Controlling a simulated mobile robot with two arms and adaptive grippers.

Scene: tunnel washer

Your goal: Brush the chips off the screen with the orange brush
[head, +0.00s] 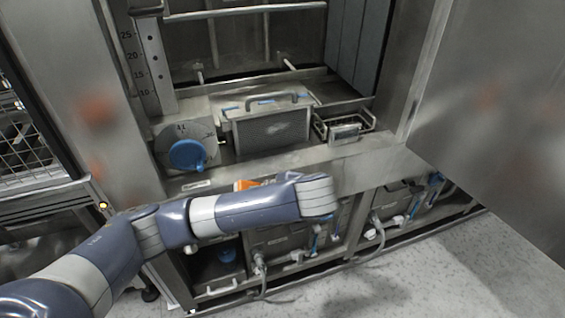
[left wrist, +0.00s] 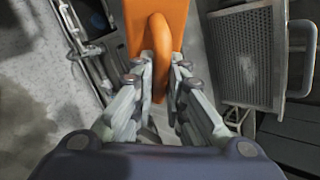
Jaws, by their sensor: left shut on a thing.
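The screen (head: 270,133) is a grey mesh-faced box with a bar handle, standing in the washer opening in the head view. It also shows at the right of the left wrist view (left wrist: 246,62). Small blue bits (head: 265,101) show along its top edge; I cannot tell if these are the chips. My left gripper (left wrist: 163,65) is shut on the orange brush (left wrist: 140,22) by its loop-like handle. In the head view my arm hides the gripper, and only a bit of the brush (head: 246,184) shows above it, in front of and below the screen. The bristles are hidden.
A blue round cap (head: 187,154) sits left of the screen. A wire basket (head: 343,124) stands right of it. A metal ledge (head: 290,158) runs in front. A large steel door panel (head: 490,110) stands at the right. Hoses hang from the units below.

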